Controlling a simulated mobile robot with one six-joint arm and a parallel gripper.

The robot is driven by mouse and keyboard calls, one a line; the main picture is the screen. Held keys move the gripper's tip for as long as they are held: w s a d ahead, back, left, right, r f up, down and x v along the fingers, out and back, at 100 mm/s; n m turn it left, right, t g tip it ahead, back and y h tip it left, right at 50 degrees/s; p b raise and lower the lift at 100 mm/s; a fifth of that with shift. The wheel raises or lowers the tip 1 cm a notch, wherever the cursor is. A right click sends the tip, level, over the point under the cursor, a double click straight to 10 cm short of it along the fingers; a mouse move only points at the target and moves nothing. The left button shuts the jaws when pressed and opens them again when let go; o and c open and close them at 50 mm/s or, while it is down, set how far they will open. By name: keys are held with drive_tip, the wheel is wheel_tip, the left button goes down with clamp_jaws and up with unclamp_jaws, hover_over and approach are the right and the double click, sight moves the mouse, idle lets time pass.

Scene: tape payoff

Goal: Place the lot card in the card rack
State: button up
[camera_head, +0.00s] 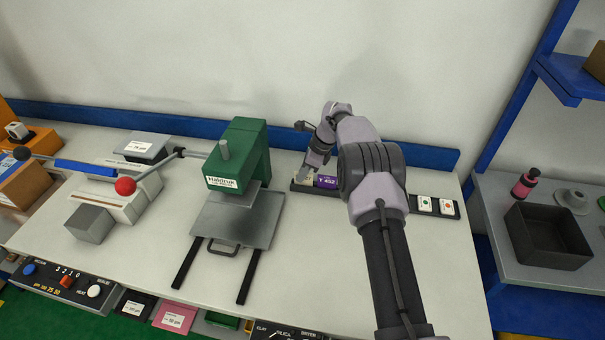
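The card rack (298,188) is a long dark strip on the bench near the back wall. A purple card (327,182), with white lettering that looks like "T 452", is at its left part. I cannot tell if it is the lot card. A pale card or block shows just left of it, under my gripper (309,173). My gripper points down at the rack's left end, very close to these cards. The fingers are too small to tell whether they are open or holding something. My arm hides the middle of the rack.
Two white cards, one with a green mark (425,204) and one with a red mark (447,207), sit at the rack's right end. A green press (238,160) with a grey plate stands to the left. A black bin (548,235) stands on the right side bench.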

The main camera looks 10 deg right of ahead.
drive_tip(key=shift+o, duration=1.1)
